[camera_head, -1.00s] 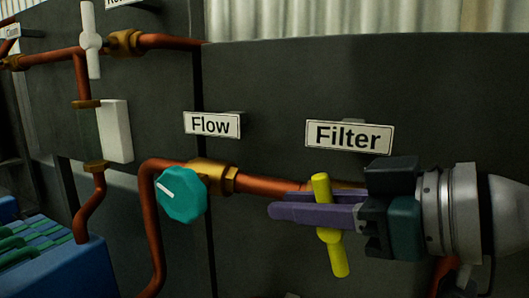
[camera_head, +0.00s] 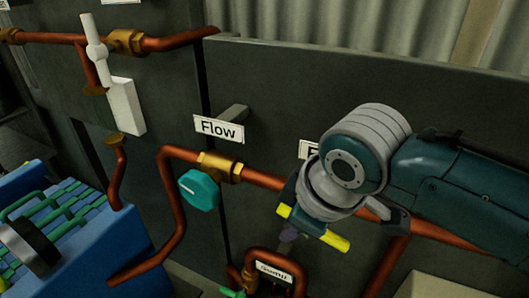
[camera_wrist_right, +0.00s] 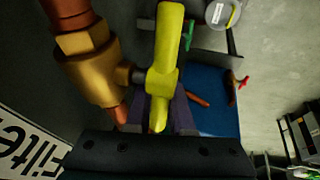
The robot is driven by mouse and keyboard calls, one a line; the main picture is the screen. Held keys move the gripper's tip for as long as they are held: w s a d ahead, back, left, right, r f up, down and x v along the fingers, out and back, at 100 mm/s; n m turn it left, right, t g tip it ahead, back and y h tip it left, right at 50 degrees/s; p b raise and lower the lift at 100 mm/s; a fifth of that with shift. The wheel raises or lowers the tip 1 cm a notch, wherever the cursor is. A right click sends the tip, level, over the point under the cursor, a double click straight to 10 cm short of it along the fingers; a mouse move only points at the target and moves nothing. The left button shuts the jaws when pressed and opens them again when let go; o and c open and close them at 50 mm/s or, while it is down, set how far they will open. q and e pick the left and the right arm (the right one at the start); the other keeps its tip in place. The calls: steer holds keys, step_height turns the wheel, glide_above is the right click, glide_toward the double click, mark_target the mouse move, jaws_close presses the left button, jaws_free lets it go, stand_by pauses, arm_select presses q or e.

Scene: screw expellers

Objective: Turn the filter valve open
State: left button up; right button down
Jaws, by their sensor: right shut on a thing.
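The yellow filter valve handle (camera_head: 332,238) sits on the copper pipe below the Filter sign (camera_head: 307,150), which my right arm mostly covers. The handle slants from upper left to lower right in the head view. My right gripper (camera_head: 289,234) has its purple fingers around the handle's middle. In the right wrist view the handle (camera_wrist_right: 167,45) passes between the fingers (camera_wrist_right: 160,112), beside a brass valve body (camera_wrist_right: 95,65). The gripper is shut on the handle. My left gripper is not seen.
A teal Flow knob (camera_head: 199,190) is left of the filter valve, under the Flow sign (camera_head: 218,128). A white lever (camera_head: 95,40) is at upper left. A blue crate (camera_head: 100,245) stands at lower left. Copper pipes (camera_head: 170,230) run close by, with another sign (camera_head: 274,272) below.

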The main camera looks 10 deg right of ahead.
steer(key=shift+s+d+f+n+g+h+b, duration=0.15)
steer(key=shift+d+f+g+h, duration=0.1)
steer(key=shift+g+h, duration=0.45)
steer(key=shift+s+d+f+n+g+h+b, duration=0.15)
steer(key=shift+f+g+h, duration=0.2)
steer(key=shift+h, duration=0.55)
steer(key=c, duration=1.1)
jaws_free()
steer(key=shift+w, duration=0.1)
steer(key=shift+r, duration=0.1)
steer(key=v, duration=1)
steer(key=shift+p, duration=0.3)
